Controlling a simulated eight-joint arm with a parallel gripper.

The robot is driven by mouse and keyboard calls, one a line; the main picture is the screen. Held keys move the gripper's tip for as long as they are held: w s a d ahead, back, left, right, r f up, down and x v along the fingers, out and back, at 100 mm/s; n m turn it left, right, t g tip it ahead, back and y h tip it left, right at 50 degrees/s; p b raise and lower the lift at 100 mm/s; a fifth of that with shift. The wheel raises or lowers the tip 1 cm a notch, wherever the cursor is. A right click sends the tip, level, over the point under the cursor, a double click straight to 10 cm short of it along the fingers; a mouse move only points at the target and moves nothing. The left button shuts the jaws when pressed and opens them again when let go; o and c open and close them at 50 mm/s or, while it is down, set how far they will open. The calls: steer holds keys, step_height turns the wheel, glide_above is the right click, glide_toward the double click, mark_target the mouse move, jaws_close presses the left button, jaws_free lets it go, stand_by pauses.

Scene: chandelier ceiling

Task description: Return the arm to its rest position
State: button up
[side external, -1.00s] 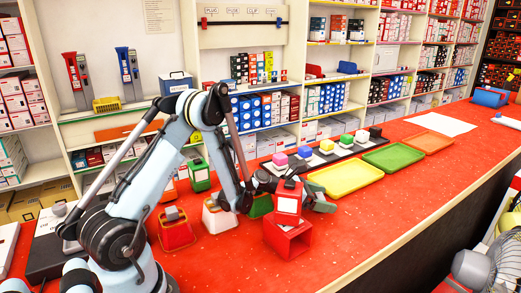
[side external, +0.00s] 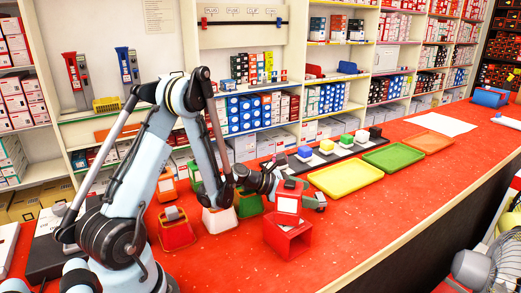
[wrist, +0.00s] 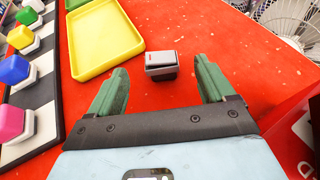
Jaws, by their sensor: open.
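My gripper (wrist: 158,88) is open in the wrist view, with its two green fingers spread apart and nothing between them. A small grey block (wrist: 161,66) with a dark base sits on the red counter just beyond the fingertips. In the side view my arm reaches low over the counter, and my gripper is partly hidden behind the red box with a white label (side external: 287,236). Whether the fingers touch anything there is hard to tell.
A yellow tray (side external: 345,179), a green tray (side external: 393,157) and an orange tray (side external: 427,142) lie along the counter. Coloured cubes stand on a striped strip behind them. Several small bins, including a red one (side external: 177,232), stand near my arm. The front right counter is clear.

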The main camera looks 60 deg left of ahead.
mark_target(324, 198)
steer(key=x, duration=0.6)
steer(key=shift+w+d, duration=0.1)
steer(key=shift+d, duration=0.1)
steer(key=shift+w, duration=0.2)
steer(key=shift+r, duration=0.4)
